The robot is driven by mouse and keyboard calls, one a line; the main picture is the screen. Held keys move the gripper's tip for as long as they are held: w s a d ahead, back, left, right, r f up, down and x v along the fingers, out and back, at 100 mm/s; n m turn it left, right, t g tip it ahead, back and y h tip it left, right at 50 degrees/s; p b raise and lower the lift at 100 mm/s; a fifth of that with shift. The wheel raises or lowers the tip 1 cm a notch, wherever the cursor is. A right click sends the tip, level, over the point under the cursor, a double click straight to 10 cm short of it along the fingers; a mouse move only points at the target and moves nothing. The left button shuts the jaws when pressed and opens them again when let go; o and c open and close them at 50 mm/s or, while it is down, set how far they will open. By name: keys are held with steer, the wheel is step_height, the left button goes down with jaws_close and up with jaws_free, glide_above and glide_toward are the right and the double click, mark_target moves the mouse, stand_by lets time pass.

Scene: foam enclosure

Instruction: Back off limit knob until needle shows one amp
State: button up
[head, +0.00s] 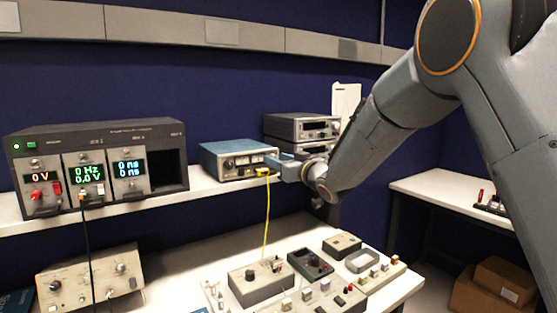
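A blue bench instrument (238,160) with a pale front panel and small knobs stands on the shelf at mid-height. My gripper (274,168) is at the right end of its front panel. Its fingers are small and partly merge with the blue case, so I cannot tell whether they are open or shut, or touching a knob. A yellow plug (262,172) sits close beside the fingertips, and a yellow cable (267,220) hangs from it to the bench below. The limit knob and the needle cannot be made out at this size.
A dark rack unit (98,130) with lit displays stands on the shelf (215,190) at left. Stacked grey instruments (300,126) stand behind my gripper. Small boxes and modules (262,282) crowd the lower bench. Cardboard boxes (505,280) lie at lower right.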

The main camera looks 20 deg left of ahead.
jaws_close()
steer(key=shift+f+b, duration=0.1)
steer(key=shift+b, duration=0.35)
steer(key=n+b, duration=0.8)
steer(key=b, duration=0.2)
steer(key=shift+n, duration=0.3)
steer(key=shift+b, duration=0.4)
jaws_free()
